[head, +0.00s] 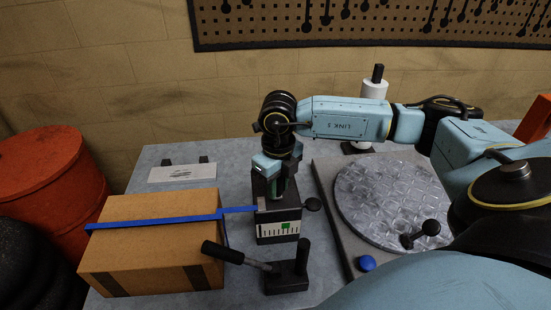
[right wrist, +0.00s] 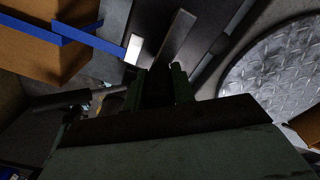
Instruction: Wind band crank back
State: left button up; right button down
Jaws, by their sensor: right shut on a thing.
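A black band tensioner (head: 279,236) with a white scale and a green mark stands mid-table. A blue band (head: 155,222) runs from it over a cardboard box (head: 150,250); the band also shows in the right wrist view (right wrist: 80,35). My right gripper (head: 277,190) points down at the tensioner's top and is shut on a dark part, which looks like the band crank; the fingers mostly hide it. In the right wrist view, my fingers (right wrist: 160,85) stand either side of this dark part. A black ball knob (head: 312,204) sticks out right of the tensioner. My left gripper is out of view.
A lever with a black grip (head: 222,252) and its base (head: 288,275) stand in front of the tensioner. A round metal turntable (head: 385,195) with a black knob (head: 431,228) lies to the right, near a blue button (head: 367,263).

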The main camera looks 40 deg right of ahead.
jog(key=shift+d, duration=0.2)
jog(key=c, duration=1.6)
grip_release()
jog(key=o, duration=0.4)
jog(key=shift+s+d, duration=0.15)
jog(key=shift+o, duration=0.2)
notch_tip(320, 180, up, 13)
jog(key=shift+r, duration=0.2)
